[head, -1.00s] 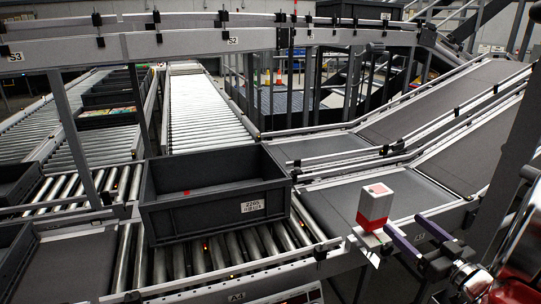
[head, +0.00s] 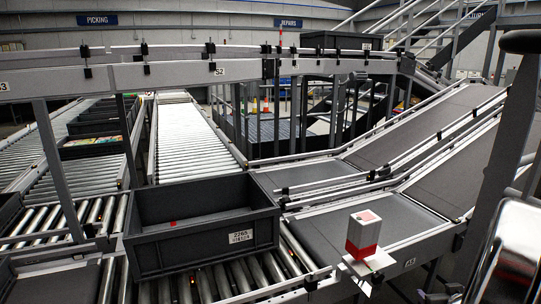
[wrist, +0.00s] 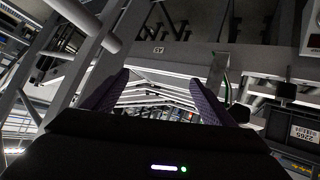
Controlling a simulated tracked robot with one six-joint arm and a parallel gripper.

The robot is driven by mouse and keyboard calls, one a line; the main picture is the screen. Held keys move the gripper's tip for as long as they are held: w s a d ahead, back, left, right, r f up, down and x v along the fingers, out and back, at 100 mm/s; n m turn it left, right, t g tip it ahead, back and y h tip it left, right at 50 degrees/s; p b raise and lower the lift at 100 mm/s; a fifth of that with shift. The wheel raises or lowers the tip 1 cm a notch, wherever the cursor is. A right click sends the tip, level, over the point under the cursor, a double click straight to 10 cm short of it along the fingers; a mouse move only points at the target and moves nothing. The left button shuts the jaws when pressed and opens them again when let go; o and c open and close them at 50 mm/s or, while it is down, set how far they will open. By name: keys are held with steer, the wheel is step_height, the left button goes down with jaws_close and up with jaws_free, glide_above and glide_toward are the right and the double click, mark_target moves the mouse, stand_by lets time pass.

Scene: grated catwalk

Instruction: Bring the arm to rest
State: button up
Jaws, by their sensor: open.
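My gripper (wrist: 155,88) shows in the wrist view with its two purple fingers apart and nothing between them. In the head view my arm is at the lower right edge, and the fingers cannot be made out there.
A grey tote (head: 200,250) labelled 2265 sits on the rollers left of the box; its label also shows in the wrist view. A dark post (head: 497,190) rises near my arm. A sloping belt (head: 440,125) runs up at right. Grey frame beams (wrist: 100,55) cross the wrist view.

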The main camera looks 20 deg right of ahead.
steer(key=a+r+n+y, duration=0.1)
steer(key=a+r, duration=0.3)
steer(key=a, duration=1.2)
steer(key=s+a+r+n+g+y, duration=0.1)
steer(key=a+r+y, duration=0.3)
steer(key=a, duration=1.2)
steer(key=s+a+r+n+g+y, duration=0.1)
steer(key=a+r+n+y, duration=0.1)
steer(key=a, duration=1.4)
step_height(320, 180, up, 2)
steer(key=shift+s+a+r+n+y, duration=0.2)
steer(key=shift+n+y, duration=0.1)
steer(key=shift+n, duration=0.2)
steer(key=shift+d, duration=0.1)
